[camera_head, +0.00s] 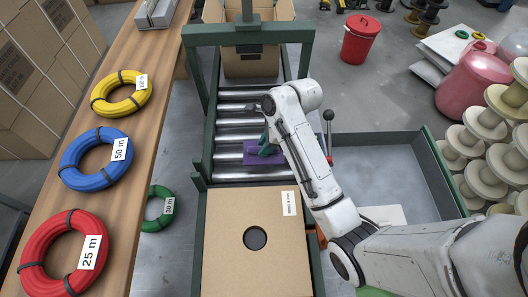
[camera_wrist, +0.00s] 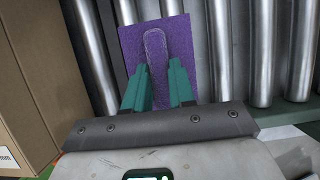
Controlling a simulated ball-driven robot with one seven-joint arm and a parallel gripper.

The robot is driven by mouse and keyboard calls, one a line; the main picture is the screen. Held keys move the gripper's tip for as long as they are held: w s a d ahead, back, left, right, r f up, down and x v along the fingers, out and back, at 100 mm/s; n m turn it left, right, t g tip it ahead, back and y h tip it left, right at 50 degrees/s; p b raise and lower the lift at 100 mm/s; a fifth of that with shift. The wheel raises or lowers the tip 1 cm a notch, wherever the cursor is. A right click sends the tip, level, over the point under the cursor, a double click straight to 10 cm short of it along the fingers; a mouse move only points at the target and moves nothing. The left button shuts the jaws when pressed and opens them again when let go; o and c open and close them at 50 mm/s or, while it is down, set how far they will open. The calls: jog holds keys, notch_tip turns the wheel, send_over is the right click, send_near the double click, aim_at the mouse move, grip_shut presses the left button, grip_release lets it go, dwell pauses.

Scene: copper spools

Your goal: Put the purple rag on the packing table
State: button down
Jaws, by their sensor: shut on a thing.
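The purple rag (camera_head: 251,157) is over the metal rollers of the green-framed conveyor, and its flat purple cloth fills the upper middle of the wrist view (camera_wrist: 131,45). My gripper (camera_head: 266,147) is shut on the raised ridge in the rag's middle; its two teal fingers (camera_wrist: 159,67) stand on either side of that ridge. I cannot tell whether the rag touches the rollers or hangs just above them. The long wooden table (camera_head: 117,160) at the left, which looks like the packing table, bears yellow, blue and red cable coils.
A cardboard box (camera_head: 230,250) with a round hole stands at the conveyor's near end, an open box (camera_head: 250,65) at its far end. The green frame (camera_head: 197,130) lies between rollers and table. Wood between and beside the coils is bare.

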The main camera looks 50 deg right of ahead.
jog(key=shift+f, duration=1.9)
jog(key=c, duration=0.9)
grip_release()
jog(key=shift+f, duration=0.1)
jog(key=shift+c, duration=0.2)
